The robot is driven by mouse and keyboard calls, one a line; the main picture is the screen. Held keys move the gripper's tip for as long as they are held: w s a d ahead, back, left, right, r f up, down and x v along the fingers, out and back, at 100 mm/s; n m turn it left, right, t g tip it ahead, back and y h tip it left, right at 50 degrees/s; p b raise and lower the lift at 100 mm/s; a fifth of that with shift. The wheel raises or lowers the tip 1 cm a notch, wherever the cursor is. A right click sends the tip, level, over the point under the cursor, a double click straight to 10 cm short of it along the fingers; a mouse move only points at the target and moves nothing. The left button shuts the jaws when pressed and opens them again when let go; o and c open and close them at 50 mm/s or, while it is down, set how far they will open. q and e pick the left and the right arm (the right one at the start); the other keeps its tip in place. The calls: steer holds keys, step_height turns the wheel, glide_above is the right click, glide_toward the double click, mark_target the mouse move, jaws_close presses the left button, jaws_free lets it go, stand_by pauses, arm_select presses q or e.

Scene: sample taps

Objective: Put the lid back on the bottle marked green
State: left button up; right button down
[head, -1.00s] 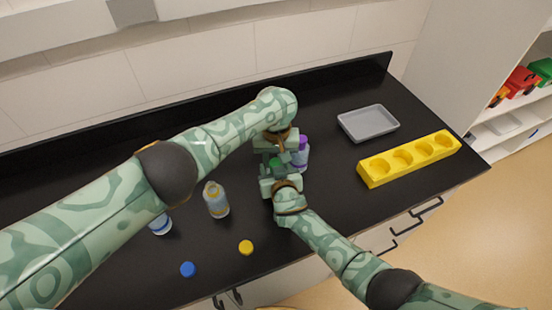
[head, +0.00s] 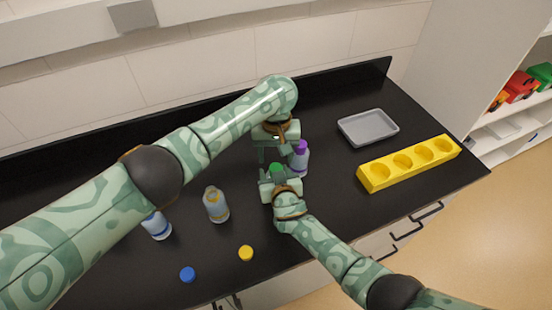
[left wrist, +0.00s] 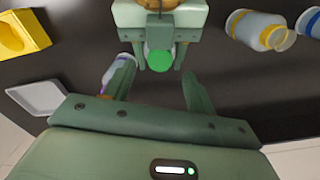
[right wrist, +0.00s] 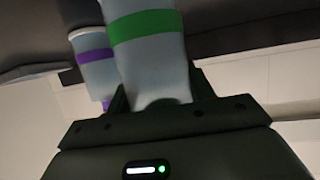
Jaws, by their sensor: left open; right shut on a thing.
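The bottle marked green (right wrist: 145,55) is a pale bottle with a green band. My right gripper (head: 277,177) is shut on it near the neck; its base lies outside the right wrist view. The green lid (left wrist: 159,61) shows at the top of this bottle, also in the head view (head: 277,169). It appears to sit on the mouth, but I cannot tell how firmly. My left gripper (head: 274,155) is open above the lid, its fingers spread on either side and apart from it in the left wrist view (left wrist: 159,78).
A purple-lidded bottle (head: 301,160) stands close beside the grippers. A yellow-banded bottle (head: 216,206) and a blue-banded bottle (head: 158,228) stand left. A yellow lid (head: 246,253) and blue lid (head: 187,274) lie in front. A grey tray (head: 345,131) and yellow rack (head: 372,184) are right.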

arm_select(q)
steer(key=o, duration=0.5)
steer(key=shift+o, duration=0.2)
step_height(320, 180, up, 12)
stand_by(0.4)
arm_select(e)
steer(key=shift+c, duration=2.4)
jaws_free()
